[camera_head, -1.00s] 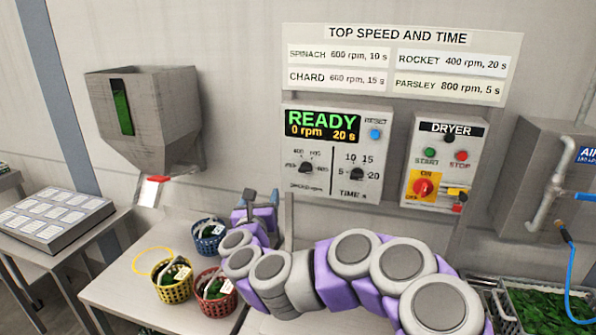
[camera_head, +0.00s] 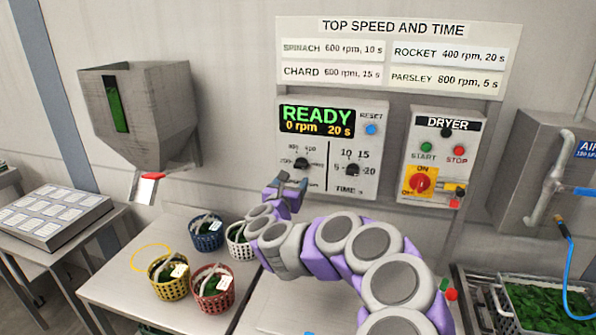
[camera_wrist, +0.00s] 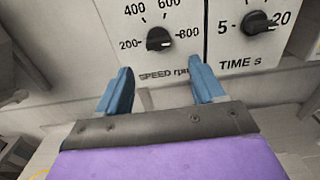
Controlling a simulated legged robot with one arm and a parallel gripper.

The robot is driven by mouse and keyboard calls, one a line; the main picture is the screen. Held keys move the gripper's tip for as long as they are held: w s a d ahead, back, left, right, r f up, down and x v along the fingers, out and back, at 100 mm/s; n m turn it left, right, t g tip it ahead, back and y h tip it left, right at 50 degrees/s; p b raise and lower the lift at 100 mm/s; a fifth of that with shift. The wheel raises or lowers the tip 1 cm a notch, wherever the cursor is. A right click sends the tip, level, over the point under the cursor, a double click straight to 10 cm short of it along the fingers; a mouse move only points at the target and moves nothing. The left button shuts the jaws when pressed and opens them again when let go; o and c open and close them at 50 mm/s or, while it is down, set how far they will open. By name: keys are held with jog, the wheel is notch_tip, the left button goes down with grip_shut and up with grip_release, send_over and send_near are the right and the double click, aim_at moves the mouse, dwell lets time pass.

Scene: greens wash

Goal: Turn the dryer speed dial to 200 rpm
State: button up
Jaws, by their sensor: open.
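The speed dial is a black knob (camera_wrist: 158,39) marked 200 at left, 400 and 600 above and 800 at right. I cannot tell surely which mark its pointer faces. In the head view the dial (camera_head: 302,163) sits at the lower left of the dryer's control panel (camera_head: 322,187). My gripper (camera_head: 290,182) is just below it. In the wrist view my gripper (camera_wrist: 160,78) is open and empty, its blue fingers apart below the dial and not around it. The display (camera_head: 317,121) reads READY, 0 rpm, 20 s.
The time dial (camera_head: 352,169) is right of the speed dial, with a blue reset button (camera_head: 371,130) above. A dryer switch box (camera_head: 437,157) stands further right. Baskets of greens, including a red one (camera_head: 212,300), stand on the table below. A hopper (camera_head: 140,110) hangs at left.

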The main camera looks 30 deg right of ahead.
aim_at(300, 168)
jog(key=x, duration=0.5)
jog(key=shift+w+a+r, duration=0.1)
jog(key=shift+w+a, duration=0.15)
jog(key=shift+x, duration=0.75)
jog(key=shift+w+d, duration=0.25)
jog(key=shift+d, duration=0.35)
jog(key=shift+w+d, duration=0.3)
jog(key=shift+d, duration=0.3)
jog(key=shift+a, duration=0.5)
jog(key=shift+c, duration=0.9)
jog(key=shift+s, duration=0.1)
jog(key=c, duration=0.9)
